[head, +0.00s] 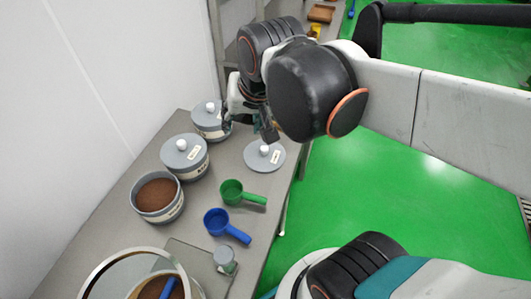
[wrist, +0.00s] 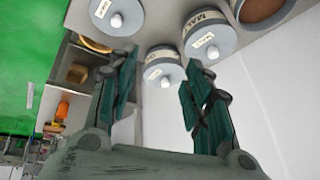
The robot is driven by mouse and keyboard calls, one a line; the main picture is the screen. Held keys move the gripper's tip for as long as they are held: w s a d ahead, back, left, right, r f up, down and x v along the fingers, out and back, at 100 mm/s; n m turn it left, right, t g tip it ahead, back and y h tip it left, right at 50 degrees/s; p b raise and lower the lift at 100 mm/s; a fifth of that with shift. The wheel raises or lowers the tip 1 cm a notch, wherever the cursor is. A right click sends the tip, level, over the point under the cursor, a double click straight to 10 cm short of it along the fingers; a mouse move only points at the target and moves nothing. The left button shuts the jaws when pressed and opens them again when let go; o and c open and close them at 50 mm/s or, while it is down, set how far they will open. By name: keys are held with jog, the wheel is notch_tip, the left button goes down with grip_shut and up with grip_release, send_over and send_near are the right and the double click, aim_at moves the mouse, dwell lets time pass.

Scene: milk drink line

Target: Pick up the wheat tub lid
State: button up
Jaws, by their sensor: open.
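My gripper (head: 249,122) is open and empty above the table; both fingers show in the wrist view (wrist: 161,72). The far grey tub (head: 211,130) has its knobbed lid (head: 203,108) on; it appears between my fingertips in the wrist view (wrist: 165,66), apart from them. Its label is too small to read. The middle tub (head: 186,168) is lidded too, and its label begins "MAL" in the wrist view (wrist: 210,42). A loose lid (head: 264,158) with a white knob lies flat on the table below my gripper. I cannot read which lid is wheat.
An open tub of brown powder (head: 159,195) stands nearer. A green scoop (head: 232,191) and a blue scoop (head: 215,221) lie on the grey table (head: 135,232). A small container (head: 224,259) and a round rim (head: 92,279) are in front. A white wall (head: 90,95) borders the left.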

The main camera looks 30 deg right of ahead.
jog(key=w+d+m+g, duration=0.2)
jog(key=w+d+m, duration=0.2)
jog(key=w+m, duration=0.15)
jog(key=m+g+p, duration=0.1)
jog(key=m+g, duration=0.2)
jog(key=m, duration=1.1)
send_over(265, 148)
notch_tip(265, 148, down, 12)
notch_tip(265, 148, down, 9)
jog(key=b, duration=0.2)
jog(key=shift+w+d+r+b, duration=0.1)
jog(key=shift+d+r+b, duration=0.1)
jog(key=shift+b, duration=0.1)
jog(key=f+b, duration=0.2)
jog(key=f, duration=0.3)
jog(key=shift+a+f, duration=0.1)
jog(key=shift+a, duration=0.1)
grip_shut()
